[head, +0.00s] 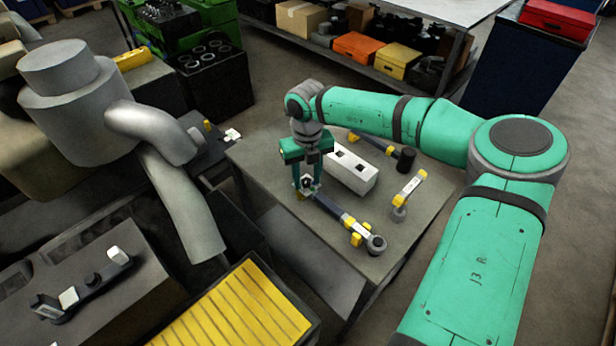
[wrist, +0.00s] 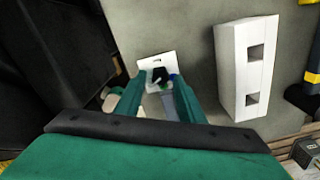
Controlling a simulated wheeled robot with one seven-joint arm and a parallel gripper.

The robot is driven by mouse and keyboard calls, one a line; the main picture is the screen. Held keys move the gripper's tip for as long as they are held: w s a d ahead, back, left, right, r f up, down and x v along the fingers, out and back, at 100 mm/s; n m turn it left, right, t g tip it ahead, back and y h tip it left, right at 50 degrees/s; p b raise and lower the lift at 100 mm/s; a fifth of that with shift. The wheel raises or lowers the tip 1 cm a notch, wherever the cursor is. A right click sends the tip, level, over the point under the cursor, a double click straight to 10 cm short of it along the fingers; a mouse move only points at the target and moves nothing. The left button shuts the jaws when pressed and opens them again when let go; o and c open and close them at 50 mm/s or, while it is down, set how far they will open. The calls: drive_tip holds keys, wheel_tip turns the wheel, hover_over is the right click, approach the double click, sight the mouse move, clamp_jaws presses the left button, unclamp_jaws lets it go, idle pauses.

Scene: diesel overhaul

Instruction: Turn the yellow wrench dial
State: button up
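A long wrench with a dark blue handle and yellow parts (head: 350,222) lies on the grey table, its round dark end at the front right. My gripper (head: 306,184) points down over the handle's far end. In the wrist view, the fingertips (wrist: 163,82) are apart, with a small dark knob-like part (wrist: 160,74) and a white plate (wrist: 157,62) between and just beyond them. I cannot tell whether the fingers touch that part. A second, shorter wrench with yellow ends (head: 409,190) lies to the right. I cannot tell which yellow part is the dial.
A white block with square holes (head: 350,172) stands right of my gripper; it also shows in the wrist view (wrist: 246,70). A hammer-like tool with a dark head (head: 405,159) lies behind it. Grey machinery (head: 180,190) stands left.

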sight(307, 181)
drive_tip(key=shift+r, duration=0.1)
wheel_tip(307, 181, up, 11)
idle(0.7)
drive_tip(key=shift+f, duration=0.2)
drive_tip(key=shift+w, duration=0.1)
